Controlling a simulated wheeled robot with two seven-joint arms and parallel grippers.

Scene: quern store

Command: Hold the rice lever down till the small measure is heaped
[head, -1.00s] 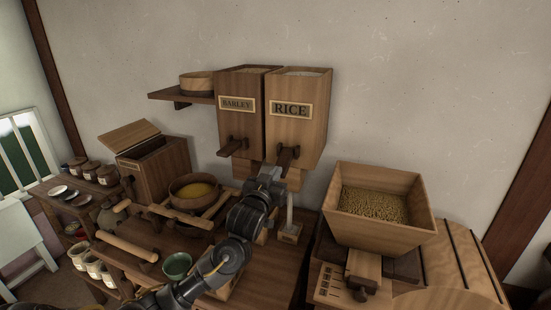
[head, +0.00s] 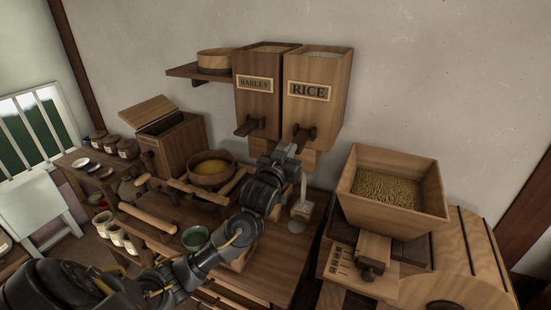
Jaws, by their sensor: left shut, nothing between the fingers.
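A pale stream of rice (head: 303,184) falls from under the bin into the small measure (head: 301,212) on the table. White shows in the measure; how full it is is too small to tell. My left gripper (head: 292,152) is shut and empty, at the lever's front end; whether it touches the lever is hard to see. My right gripper is not in view.
The barley bin (head: 258,100) with its own lever (head: 248,127) is just left. A bowl of yellow grain (head: 211,170) and a green bowl (head: 195,238) stand left of my arm. A wooden hopper of grain (head: 393,190) stands at right.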

